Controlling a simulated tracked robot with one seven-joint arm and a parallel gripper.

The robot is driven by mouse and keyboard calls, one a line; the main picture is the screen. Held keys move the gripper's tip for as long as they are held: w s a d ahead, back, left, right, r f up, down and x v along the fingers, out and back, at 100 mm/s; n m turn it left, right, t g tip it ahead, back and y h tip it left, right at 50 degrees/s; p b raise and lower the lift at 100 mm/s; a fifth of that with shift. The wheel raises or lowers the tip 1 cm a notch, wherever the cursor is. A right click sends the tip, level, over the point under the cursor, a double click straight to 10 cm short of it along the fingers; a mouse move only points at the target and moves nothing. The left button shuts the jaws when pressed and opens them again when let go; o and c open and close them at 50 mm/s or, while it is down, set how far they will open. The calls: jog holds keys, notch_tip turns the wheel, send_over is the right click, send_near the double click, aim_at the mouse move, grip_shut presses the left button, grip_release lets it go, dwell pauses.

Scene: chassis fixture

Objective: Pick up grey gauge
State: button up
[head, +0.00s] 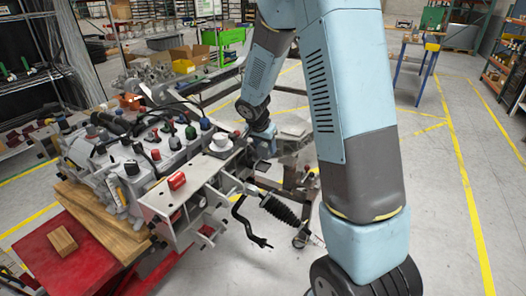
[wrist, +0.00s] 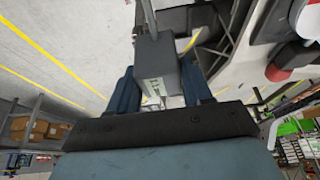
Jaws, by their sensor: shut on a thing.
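The grey gauge (wrist: 155,55) is a dark grey box with some small light markings on its side and a thin rod at its far end. In the wrist view it sits between the two blue fingers of my gripper (wrist: 158,74), which is shut on it. In the head view my gripper (head: 265,139) is small, at the right end of the chassis fixture, just right of a white cup-like part (head: 220,142). The gauge cannot be made out clearly there. I cannot tell whether it touches the fixture.
The chassis fixture (head: 192,192) carries a red block (head: 177,181) and several coloured knobs. A wooden block (head: 62,241) lies on a red surface (head: 85,262) at lower left. A black spring damper (head: 281,209) juts from the fixture. Open floor lies to the right.

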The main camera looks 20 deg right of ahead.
jog(key=s+r, duration=0.5)
jog(key=s, duration=0.5)
jog(key=shift+s+r, duration=0.15)
jog(key=shift+r, duration=0.2)
